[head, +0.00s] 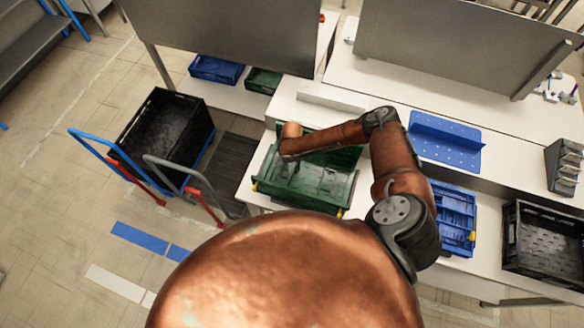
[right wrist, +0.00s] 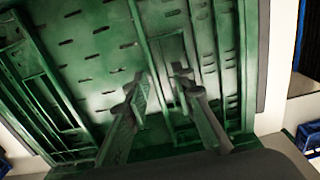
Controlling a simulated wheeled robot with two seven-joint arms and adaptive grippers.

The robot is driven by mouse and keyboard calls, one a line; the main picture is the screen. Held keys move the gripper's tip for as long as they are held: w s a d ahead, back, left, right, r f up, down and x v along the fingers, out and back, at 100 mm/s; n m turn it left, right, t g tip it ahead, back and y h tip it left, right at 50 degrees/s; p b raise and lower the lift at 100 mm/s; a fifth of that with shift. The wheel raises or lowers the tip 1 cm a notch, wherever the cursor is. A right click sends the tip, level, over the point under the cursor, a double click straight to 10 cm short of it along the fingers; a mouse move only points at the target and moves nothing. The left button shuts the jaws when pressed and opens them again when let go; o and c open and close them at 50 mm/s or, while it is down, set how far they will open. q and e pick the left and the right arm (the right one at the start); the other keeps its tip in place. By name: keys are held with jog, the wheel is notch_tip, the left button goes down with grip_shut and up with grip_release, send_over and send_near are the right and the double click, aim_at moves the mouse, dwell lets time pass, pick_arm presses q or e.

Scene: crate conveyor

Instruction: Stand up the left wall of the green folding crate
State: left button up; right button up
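The green folding crate (head: 323,201) sits on the white table in the middle of the head view, with yellow latches at its near corners. A dark green wall rises along its far side. My arm covers part of the crate, and I cannot tell clearly how its left wall lies. My right gripper (head: 287,168) is over the left part of the crate, pointing down. In the right wrist view, the gripper's two fingers (right wrist: 160,82) are apart with nothing held between them, above slotted green crate panels (right wrist: 95,60). I cannot tell whether the fingertips touch a panel. My left gripper is not in view.
A blue crate (head: 456,193) and a black crate (head: 515,238) stand to the right on the table. A blue perforated bracket (head: 445,150) lies behind. A black crate (head: 138,150) on a trolley stands left. Grey panels (head: 455,45) rise at the back.

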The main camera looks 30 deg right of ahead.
jog(key=shift+f, duration=0.6)
grip_shut()
